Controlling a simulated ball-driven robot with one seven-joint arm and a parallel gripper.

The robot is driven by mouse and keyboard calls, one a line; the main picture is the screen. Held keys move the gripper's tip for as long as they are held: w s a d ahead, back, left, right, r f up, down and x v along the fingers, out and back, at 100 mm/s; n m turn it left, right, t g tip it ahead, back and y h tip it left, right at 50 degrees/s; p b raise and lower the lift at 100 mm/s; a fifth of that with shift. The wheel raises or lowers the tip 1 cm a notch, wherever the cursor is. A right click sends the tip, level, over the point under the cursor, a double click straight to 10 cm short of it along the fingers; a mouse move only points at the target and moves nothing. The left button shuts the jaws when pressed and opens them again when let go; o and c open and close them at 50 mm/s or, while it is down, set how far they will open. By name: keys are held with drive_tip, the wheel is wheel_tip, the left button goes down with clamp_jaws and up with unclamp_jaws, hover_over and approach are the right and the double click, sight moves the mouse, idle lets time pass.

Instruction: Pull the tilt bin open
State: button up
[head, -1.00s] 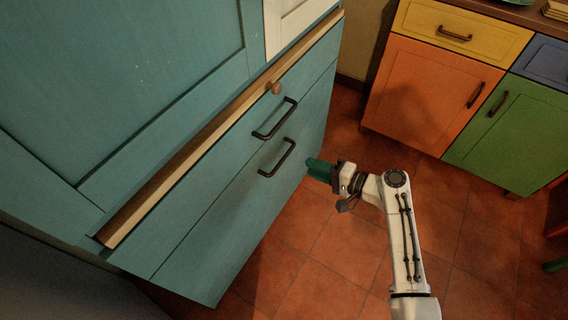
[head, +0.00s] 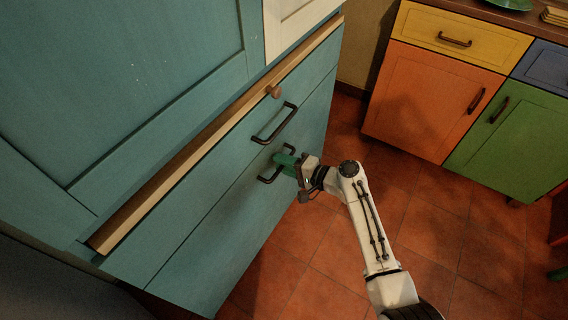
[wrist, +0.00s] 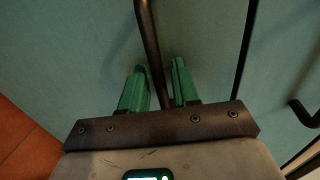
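The teal cabinet has an upper front and a lower front (head: 215,240), both flush and closed. Which one is the tilt bin is not marked. The lower front carries a dark bar handle (head: 266,180), which also crosses the wrist view (wrist: 150,40). My gripper (head: 281,160) is at this lower handle. In the wrist view its green fingers (wrist: 159,66) stand one on each side of the bar, with gaps showing, so it is open around the handle. In the head view the fingers hide part of the bar.
The upper front's dark handle (head: 275,124) is close by; part of a handle shows at the right in the wrist view (wrist: 306,114). Tiled floor (head: 310,250) is clear before the cabinet. Orange (head: 430,100) and green (head: 510,140) cupboards stand right.

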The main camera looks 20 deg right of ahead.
clamp_jaws()
idle(0.5)
drive_tip(key=s+d+f+t+y+b, duration=0.1)
drive_tip(key=s+d+f+t+b, duration=0.1)
drive_tip(key=s+d+f+b, duration=0.2)
drive_tip(key=s+d+f+t+y+b, duration=0.2)
drive_tip(key=s+d+f+b, duration=0.3)
drive_tip(key=s+d+b, duration=0.4)
drive_tip(key=s+t+b, duration=0.1)
drive_tip(key=s+b, duration=0.4)
drive_tip(key=s, duration=0.1)
drive_tip(key=shift+d+f+y, duration=0.3)
drive_tip(key=shift+d, duration=0.1)
unclamp_jaws()
drive_tip(key=shift+r, duration=0.1)
drive_tip(key=p+v, duration=0.1)
drive_tip(key=v, duration=1)
